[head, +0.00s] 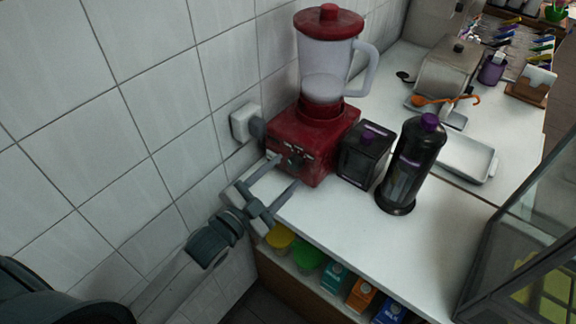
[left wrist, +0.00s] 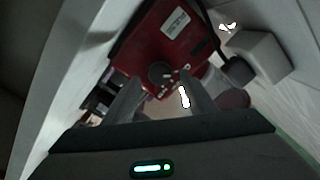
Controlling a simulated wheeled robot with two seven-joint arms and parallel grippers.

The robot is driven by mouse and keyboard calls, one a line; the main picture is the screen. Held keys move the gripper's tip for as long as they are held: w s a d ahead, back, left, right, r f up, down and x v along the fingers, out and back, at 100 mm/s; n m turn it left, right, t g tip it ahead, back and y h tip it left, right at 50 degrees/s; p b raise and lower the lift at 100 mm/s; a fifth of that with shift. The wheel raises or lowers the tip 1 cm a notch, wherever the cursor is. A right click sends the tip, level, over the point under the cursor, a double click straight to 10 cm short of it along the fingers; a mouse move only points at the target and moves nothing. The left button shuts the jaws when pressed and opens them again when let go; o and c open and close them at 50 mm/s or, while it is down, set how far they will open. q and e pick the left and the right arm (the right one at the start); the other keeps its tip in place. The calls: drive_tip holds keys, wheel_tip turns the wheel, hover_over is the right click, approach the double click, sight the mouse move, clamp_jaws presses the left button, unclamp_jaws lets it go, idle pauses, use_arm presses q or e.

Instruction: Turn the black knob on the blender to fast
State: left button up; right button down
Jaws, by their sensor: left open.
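The red blender (head: 312,140) stands on the white counter against the tiled wall, with a clear jug and red lid on top. Its black knob (head: 296,161) is on the front face of the base. In the left wrist view the knob (left wrist: 158,73) shows as a dark round disc on the red base, with small pale marks beside it. My left gripper (head: 286,172) is open in front of the base, its two fingers pointing at the knob from either side. Whether the fingers touch the knob is unclear. My right gripper is not in view.
A dark container with a purple knob (head: 366,154) and a black bottle with a purple cap (head: 408,165) stand right of the blender. A wall socket (head: 245,122) is at its left. Colourful jars and cartons (head: 333,277) sit on a shelf below the counter.

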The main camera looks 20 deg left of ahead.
sight(295, 163)
use_arm(q)
drive_tip(key=shift+x, duration=0.9)
drive_tip(key=shift+w+d, duration=0.1)
drive_tip(key=shift+w, duration=0.2)
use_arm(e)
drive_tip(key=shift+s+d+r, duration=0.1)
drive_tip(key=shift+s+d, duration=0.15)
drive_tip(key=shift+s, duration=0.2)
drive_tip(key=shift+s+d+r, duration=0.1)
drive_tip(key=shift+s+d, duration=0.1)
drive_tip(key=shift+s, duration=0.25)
use_arm(q)
drive_tip(key=c, duration=1)
drive_tip(key=shift+c, duration=0.2)
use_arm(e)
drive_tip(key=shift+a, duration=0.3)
